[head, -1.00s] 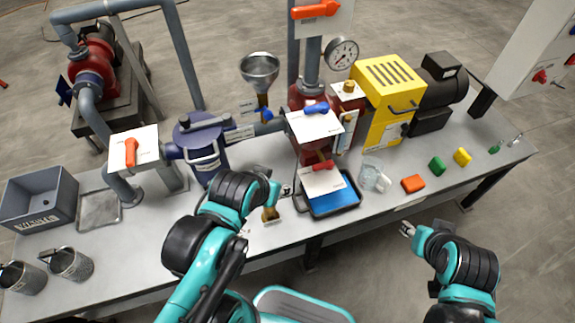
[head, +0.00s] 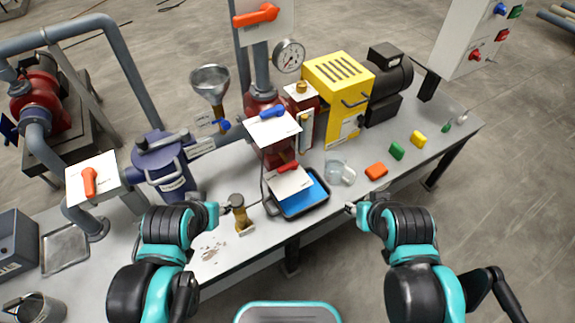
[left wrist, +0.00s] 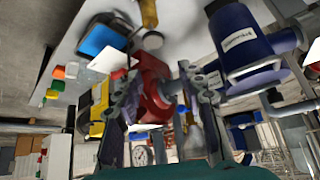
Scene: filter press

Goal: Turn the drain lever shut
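A red lever (head: 287,167) sits on a white plate (head: 290,184) above a black tray (head: 304,205) with a blue surface; its label is too small to read. A blue lever (head: 271,112) sits on another white plate just above, on the red body. Orange levers are on the left plate (head: 89,181) and the top plate (head: 256,15). My left gripper (head: 226,208) is left of the tray, apart from every lever. Its fingers are apart and empty in the left wrist view (left wrist: 160,98). My right gripper (head: 352,209) is at the table's front edge; its opening is unclear.
A brass-coloured post (head: 239,213) stands close to my left gripper, beside brown crumbs on the table. A clear jug (head: 337,171) and coloured blocks (head: 376,171) lie right of the tray. A funnel (head: 211,82) and blue vessel (head: 163,165) stand behind.

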